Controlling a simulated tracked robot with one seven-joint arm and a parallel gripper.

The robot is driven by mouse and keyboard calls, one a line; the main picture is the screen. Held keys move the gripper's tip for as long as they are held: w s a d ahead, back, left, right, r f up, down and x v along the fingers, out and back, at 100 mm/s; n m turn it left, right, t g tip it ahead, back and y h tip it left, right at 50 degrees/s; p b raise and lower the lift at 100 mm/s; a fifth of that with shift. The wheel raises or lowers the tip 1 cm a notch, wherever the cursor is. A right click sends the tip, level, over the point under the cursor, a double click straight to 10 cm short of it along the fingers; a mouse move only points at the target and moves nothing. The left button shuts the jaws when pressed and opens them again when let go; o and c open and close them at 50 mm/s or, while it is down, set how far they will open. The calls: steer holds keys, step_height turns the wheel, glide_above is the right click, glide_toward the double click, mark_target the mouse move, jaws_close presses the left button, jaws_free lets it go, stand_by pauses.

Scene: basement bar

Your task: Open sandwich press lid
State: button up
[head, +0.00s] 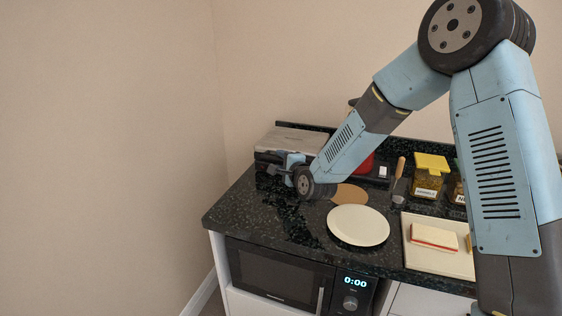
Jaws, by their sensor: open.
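The sandwich press (290,138) stands at the back left corner of the counter, against the wall. Its silver-grey lid lies flat over a dark body and looks shut. My gripper (273,169) is at the front of the press, low over the counter, with its jaws open and small in the picture. I cannot tell whether a finger touches the lid or its handle. My wrist and forearm hide the right front part of the press.
A white plate (358,227) lies at the counter's middle, with a brown round mat (349,194) behind it. A board (417,257) holding a sandwich (434,237), a yellow-lidded jar (429,180) and a wooden-handled utensil (399,172) are to the right. A microwave (280,276) sits below.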

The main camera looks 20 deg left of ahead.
steer(key=shift+x, duration=0.9)
jaws_close()
steer(key=shift+d+f, duration=0.1)
steer(key=shift+d, duration=0.2)
steer(key=shift+w, duration=0.1)
